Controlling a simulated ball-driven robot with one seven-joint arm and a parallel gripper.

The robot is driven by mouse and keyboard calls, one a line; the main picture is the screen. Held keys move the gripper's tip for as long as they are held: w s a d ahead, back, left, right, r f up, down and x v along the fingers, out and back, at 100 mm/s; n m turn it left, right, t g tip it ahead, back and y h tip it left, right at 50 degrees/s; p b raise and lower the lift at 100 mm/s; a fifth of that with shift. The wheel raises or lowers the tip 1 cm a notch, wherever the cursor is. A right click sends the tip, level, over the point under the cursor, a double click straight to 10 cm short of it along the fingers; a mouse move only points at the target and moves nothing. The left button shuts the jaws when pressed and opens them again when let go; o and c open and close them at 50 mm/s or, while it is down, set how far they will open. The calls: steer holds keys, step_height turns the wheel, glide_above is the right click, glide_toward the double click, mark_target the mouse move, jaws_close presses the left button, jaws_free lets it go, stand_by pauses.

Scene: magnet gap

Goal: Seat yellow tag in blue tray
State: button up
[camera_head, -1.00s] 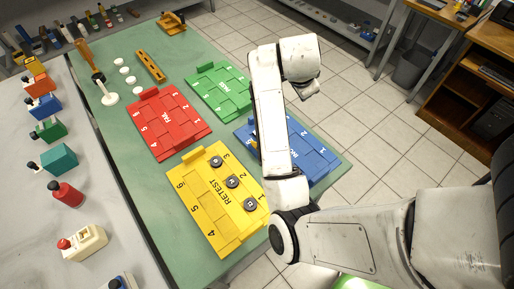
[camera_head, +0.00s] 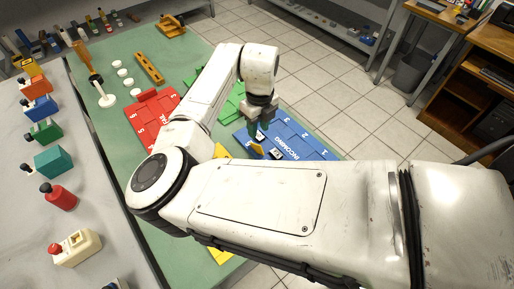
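The blue tray (camera_head: 318,152), lettered INCOMING and numbered, lies at the right edge of the green table. A small yellow piece (camera_head: 257,148), which looks like the yellow tag, shows at the left part of this tray. My gripper (camera_head: 258,132) points down just above the yellow piece. Its fingertips are small and dark here, so I cannot tell whether they are open or touch the piece. A small dark and white piece (camera_head: 277,154) lies to the right of it on the tray. My arm hides the tray's near side.
The red FAIL tray (camera_head: 152,112) and green tray (camera_head: 232,108) are partly behind my arm. The yellow tray (camera_head: 221,254) is mostly hidden under it. Several white discs and an orange level (camera_head: 149,68) lie farther back. Coloured blocks line the grey bench at left.

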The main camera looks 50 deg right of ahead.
mark_target(258, 146)
step_height(258, 146, down, 3)
steer(key=shift+r, duration=0.1)
steer(key=shift+s+a+f+p, duration=0.15)
steer(key=shift+f+p, duration=0.1)
steer(key=shift+f, duration=0.65)
steer(key=shift+a+f+p, duration=0.15)
steer(key=shift+f+p, duration=0.05)
steer(key=shift+f, duration=0.65)
steer(key=shift+s+a+f+p, duration=0.15)
steer(key=shift+f+p, duration=0.1)
steer(key=shift+f, duration=0.65)
steer(key=shift+w, duration=0.1)
jaws_close()
